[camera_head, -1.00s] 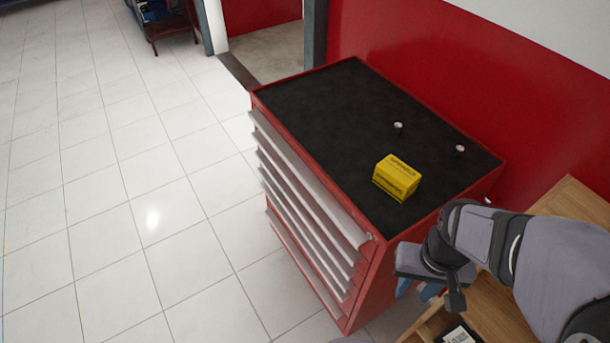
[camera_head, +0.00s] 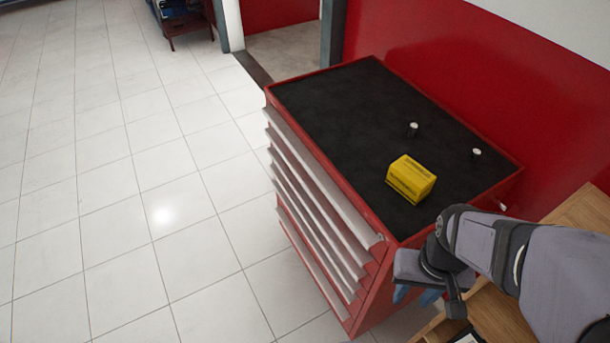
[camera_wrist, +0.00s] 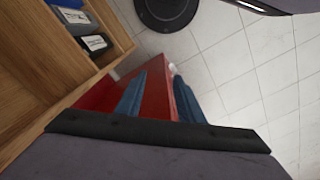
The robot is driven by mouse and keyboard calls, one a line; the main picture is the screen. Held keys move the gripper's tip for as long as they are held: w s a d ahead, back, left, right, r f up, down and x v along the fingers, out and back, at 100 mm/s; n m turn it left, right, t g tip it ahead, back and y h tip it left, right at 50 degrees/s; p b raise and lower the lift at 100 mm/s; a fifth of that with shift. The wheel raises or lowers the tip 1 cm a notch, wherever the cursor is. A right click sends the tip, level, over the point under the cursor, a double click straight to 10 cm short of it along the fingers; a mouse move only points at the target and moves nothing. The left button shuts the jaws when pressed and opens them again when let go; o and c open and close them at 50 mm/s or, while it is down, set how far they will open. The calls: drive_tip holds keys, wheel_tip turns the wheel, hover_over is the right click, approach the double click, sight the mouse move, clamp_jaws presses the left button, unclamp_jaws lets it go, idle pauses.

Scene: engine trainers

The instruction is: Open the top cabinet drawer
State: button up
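The red cabinet (camera_head: 385,290) stands at centre right, with a stack of drawers that have long pale grey pull edges on its left-facing front. The top drawer (camera_head: 322,178) appears shut, its pull edge running along just below the cabinet top. My gripper (camera_head: 416,296) is at the cabinet's near right corner, off the near side, not on the top drawer's pull. Its blue fingers are partly hidden by my wrist. In the wrist view, the two blue fingers of my gripper (camera_wrist: 158,84) are apart, with the red cabinet (camera_wrist: 153,98) visible between them and nothing held.
A yellow box (camera_head: 410,179) and two small knobs (camera_head: 413,129) sit on the black cabinet top. A wooden shelf unit (camera_head: 490,312) stands close at the lower right; it also shows in the wrist view (camera_wrist: 35,85). The tiled floor (camera_head: 150,220) left of the drawers is clear.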

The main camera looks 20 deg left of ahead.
drive_tip(key=s+a+f+n+g+h+b, duration=0.1)
drive_tip(key=s+a+f+n+b, duration=0.3)
drive_tip(key=f, duration=0.5)
drive_tip(key=s+a+f+n+g+h+b, duration=0.1)
drive_tip(key=s+a+f+n+b, duration=0.15)
drive_tip(key=a+f+b, duration=0.45)
drive_tip(key=w+a+f+n+t+h+b, duration=0.35)
drive_tip(key=w+a+f+n+b, duration=0.2)
drive_tip(key=a+f+n, duration=0.6)
drive_tip(key=w+a+r+t, duration=0.4)
drive_tip(key=w+a, duration=0.1)
drive_tip(key=w, duration=0.3)
drive_tip(key=w+a+r+t, duration=0.4)
drive_tip(key=w+a+t, duration=0.1)
drive_tip(key=w, duration=0.3)
drive_tip(key=w+a+r+m+t, duration=0.1)
drive_tip(key=w+r+m+t, duration=0.1)
drive_tip(key=r, duration=0.6)
drive_tip(key=w+a+r+m+t+h, duration=0.1)
drive_tip(key=w+r+m+t, duration=0.2)
drive_tip(key=r, duration=0.6)
drive_tip(key=shift+w+m+t, duration=0.3)
drive_tip(key=shift+w+t, duration=0.05)
drive_tip(key=shift+t, duration=0.2)
